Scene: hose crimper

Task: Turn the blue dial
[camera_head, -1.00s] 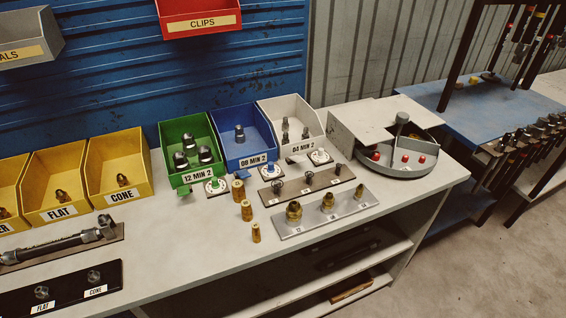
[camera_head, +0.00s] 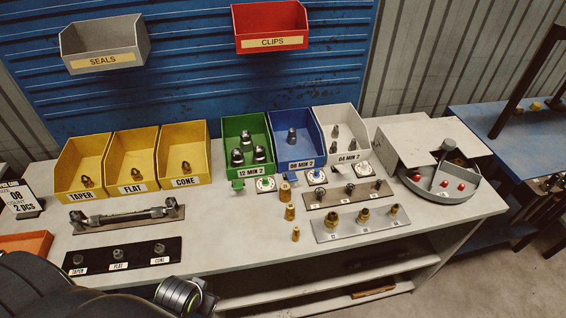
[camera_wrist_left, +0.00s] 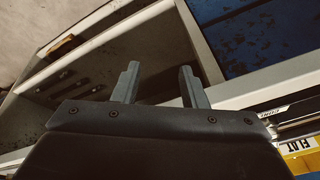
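My left arm enters the head view at the bottom left, far from the blue dial. In the left wrist view my left gripper (camera_wrist_left: 159,75) has its two fingers apart with nothing between them. My right gripper is not in view.
Brass fittings (camera_head: 290,211) stand just in front of the dials. Fitting racks (camera_head: 361,222) lie to the right, beside a round grey tray (camera_head: 440,188). Green, white and yellow bins line the back. The front middle of the bench (camera_head: 235,235) is clear.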

